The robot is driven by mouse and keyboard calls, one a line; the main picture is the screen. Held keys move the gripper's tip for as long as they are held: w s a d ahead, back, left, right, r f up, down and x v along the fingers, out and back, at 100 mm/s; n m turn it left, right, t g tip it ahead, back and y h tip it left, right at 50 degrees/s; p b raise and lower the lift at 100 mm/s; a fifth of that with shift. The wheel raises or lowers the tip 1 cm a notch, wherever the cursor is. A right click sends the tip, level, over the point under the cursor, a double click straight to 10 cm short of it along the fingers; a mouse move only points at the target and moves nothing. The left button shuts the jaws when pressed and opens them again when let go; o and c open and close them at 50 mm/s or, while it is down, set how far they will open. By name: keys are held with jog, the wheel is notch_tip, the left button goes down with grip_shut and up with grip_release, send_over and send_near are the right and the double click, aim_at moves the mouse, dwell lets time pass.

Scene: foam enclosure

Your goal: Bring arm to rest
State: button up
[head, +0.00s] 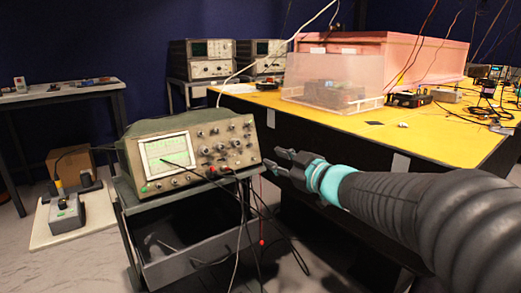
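My gripper (284,164) is at the end of my black-sleeved arm, which reaches in from the lower right of the head view. A teal band shows at the wrist. The two grey fingers point left, toward the right side of an oscilloscope (190,150), and stand apart with nothing visible between them. The fingertips are close to the oscilloscope's right edge in the picture; I cannot tell the exact gap. The oscilloscope has a lit pale-green screen and several knobs, with cables plugged into its front.
The oscilloscope stands on a dark cart (190,255) with cables hanging down. A yellow-topped table (425,140) behind my arm carries a pink foam enclosure (430,55) and a clear box (330,80). A dark table (60,97) stands at left. Grey floor (40,265) is open at lower left.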

jog(key=w+d+f+m+h, duration=0.2)
jog(key=d+f+m+h, duration=0.4)
jog(key=d, duration=0.3)
jog(key=s+d+f+m+g+h, duration=0.3)
jog(key=s+d+f+h, duration=0.2)
jog(key=s+d+h, duration=0.15)
jog(key=s+f+m+g, duration=0.3)
jog(key=s+f+g, duration=0.15)
jog(key=s, duration=0.75)
jog(key=s+a+y, duration=0.2)
jog(key=s+a, duration=0.4)
jog(key=s, duration=0.7)
jog(key=shift+f+m+g, duration=0.25)
jog(key=shift+m+g, duration=0.15)
jog(key=shift+g, duration=0.05)
